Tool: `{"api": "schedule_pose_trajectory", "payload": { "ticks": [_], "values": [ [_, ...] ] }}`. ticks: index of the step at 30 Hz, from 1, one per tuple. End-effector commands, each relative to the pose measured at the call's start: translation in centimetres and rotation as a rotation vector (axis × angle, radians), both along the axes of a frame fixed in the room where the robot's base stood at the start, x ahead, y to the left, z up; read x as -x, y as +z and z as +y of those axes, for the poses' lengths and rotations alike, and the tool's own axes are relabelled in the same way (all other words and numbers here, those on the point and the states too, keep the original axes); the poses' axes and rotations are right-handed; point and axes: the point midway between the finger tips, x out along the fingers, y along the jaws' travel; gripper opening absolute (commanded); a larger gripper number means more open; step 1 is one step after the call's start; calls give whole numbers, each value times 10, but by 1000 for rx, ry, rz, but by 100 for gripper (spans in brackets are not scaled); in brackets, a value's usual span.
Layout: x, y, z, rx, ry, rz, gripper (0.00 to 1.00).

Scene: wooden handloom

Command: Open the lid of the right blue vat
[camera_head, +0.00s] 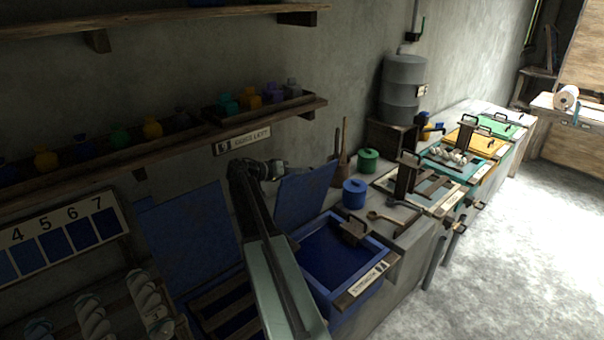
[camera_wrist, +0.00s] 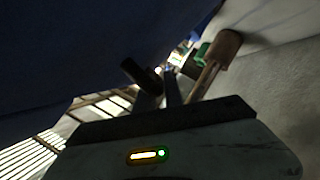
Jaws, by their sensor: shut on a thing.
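The right blue vat (camera_head: 340,258) stands open in the head view, with dark blue liquid inside. Its blue lid (camera_head: 307,192) is tilted up steeply at the back, near the wall. My gripper (camera_head: 274,170) is at the lid's upper left edge, shut on the lid; the exact grip is hard to see. In the wrist view the lid's dark blue underside or face (camera_wrist: 60,50) fills the upper left. A dark bar (camera_wrist: 140,75), perhaps the handle, shows near the fingers. My arm covers the vat's left side.
The left vat's lid (camera_head: 190,238) also stands raised. A shelf (camera_head: 180,140) with jars hangs above my arm. A blue jar (camera_head: 354,194), a green jar (camera_head: 368,161) and a wooden spoon (camera_head: 388,217) are right of the lid. The floor (camera_head: 500,260) at right is clear.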

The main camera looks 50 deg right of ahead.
Motion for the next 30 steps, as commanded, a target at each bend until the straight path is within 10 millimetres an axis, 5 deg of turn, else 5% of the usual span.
{"api": "schedule_pose_trajectory", "payload": {
  "ticks": [8, 18, 27, 30],
  "values": [
    [-5, -1, -1, -2, 0, 11, 0],
    [-63, 0, -6, -9, 0, 112, 0],
    [-64, 0, -5, -10, -1, 111, 0],
    [-64, 0, -5, -10, -1, 111, 34]
  ]
}}
